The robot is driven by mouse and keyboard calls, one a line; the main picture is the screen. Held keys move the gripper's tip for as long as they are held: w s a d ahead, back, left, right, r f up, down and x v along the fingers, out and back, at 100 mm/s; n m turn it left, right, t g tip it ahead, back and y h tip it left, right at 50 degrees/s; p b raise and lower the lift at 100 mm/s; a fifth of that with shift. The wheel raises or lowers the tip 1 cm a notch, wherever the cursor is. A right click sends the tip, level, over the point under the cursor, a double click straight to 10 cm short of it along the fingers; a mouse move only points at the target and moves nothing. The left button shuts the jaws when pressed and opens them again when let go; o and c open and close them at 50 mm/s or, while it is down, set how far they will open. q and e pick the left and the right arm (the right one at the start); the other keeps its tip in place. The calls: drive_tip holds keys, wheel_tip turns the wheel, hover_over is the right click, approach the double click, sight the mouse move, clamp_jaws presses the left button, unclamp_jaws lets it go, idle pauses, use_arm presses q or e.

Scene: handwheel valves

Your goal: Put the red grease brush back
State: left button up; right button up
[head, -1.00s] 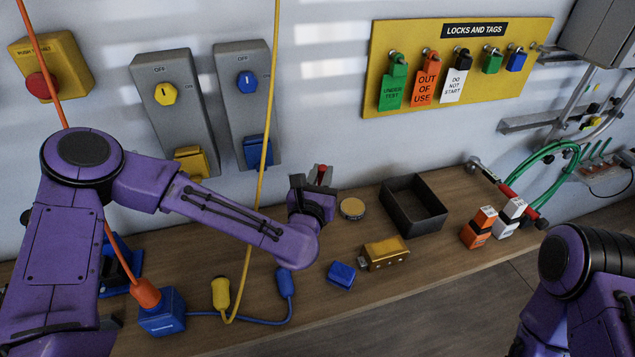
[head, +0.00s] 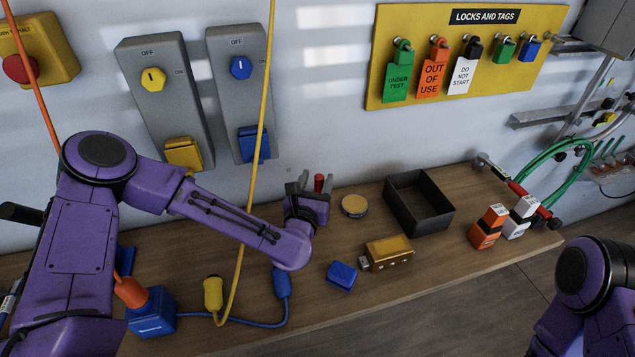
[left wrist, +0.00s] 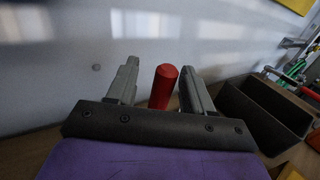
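The red grease brush shows as a red upright cylinder (head: 319,183), likely its handle, at the back of the bench near the wall. It also shows in the left wrist view (left wrist: 163,86), between the two grey fingers. My left gripper (head: 315,184) is open around it; in the left wrist view (left wrist: 160,88) there is a clear gap to the left finger and little or none to the right one. The brush's lower end and what it stands in are hidden behind the gripper. My right arm shows at the lower right; its gripper is out of view.
A round tin (head: 354,206) and an open black tray (head: 420,226) lie right of the left gripper. A brass block (head: 388,253) and a blue block (head: 341,276) lie in front. A yellow cable (head: 254,180) hangs by my left forearm. Bench between tray and orange-black block (head: 486,236) is clear.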

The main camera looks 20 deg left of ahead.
use_arm(q)
drive_tip(key=shift+s+f, duration=0.1)
drive_tip(key=s+d+b, duration=0.1)
drive_tip(key=s+b, duration=0.1)
drive_tip(key=s, duration=0.9)
drive_tip(key=shift+s+b, duration=0.4)
